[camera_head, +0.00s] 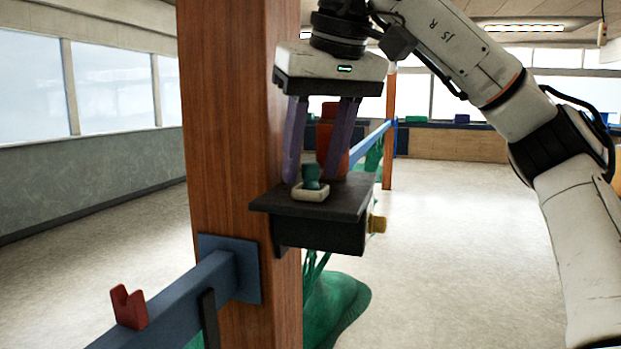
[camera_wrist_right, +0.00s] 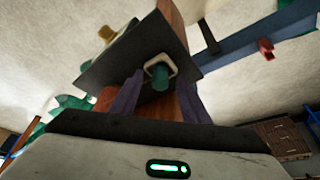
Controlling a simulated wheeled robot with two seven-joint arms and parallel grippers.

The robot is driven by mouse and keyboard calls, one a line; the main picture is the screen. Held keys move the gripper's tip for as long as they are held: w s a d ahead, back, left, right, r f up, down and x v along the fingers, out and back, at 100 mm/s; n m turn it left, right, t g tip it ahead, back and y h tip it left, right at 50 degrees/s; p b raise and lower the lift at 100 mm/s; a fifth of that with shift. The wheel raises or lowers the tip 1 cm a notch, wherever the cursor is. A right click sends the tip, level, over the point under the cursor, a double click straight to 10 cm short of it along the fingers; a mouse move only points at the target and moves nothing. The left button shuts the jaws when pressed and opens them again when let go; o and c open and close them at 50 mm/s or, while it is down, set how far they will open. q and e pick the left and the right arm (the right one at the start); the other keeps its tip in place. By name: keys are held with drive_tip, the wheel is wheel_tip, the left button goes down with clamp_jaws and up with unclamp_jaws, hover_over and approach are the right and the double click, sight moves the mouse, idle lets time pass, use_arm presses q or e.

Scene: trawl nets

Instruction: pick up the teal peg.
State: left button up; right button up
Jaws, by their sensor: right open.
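The teal peg (camera_head: 311,177) stands upright in a small cream square holder (camera_head: 310,193) on a dark shelf (camera_head: 350,200) fixed to the wooden post. My right gripper (camera_head: 318,180) points down over the shelf, with its two purple fingers apart on either side of the peg. In the right wrist view the peg (camera_wrist_right: 160,76) lies between the open fingers, and neither finger clearly touches it. An orange-red object (camera_head: 334,130) shows between the fingers, behind the peg. My left gripper is not seen.
The wooden post (camera_head: 228,130) rises just left of the shelf. A blue rail (camera_head: 180,300) with a red notched bracket (camera_head: 129,307) runs to the lower left. A yellow knob (camera_head: 377,223) sticks out at the shelf's right. Green netting (camera_head: 335,310) lies below; the floor right is open.

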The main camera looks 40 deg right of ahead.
sight(313, 164)
clamp_jaws()
idle(0.3)
wheel_tip(313, 164, up, 10)
idle(0.6)
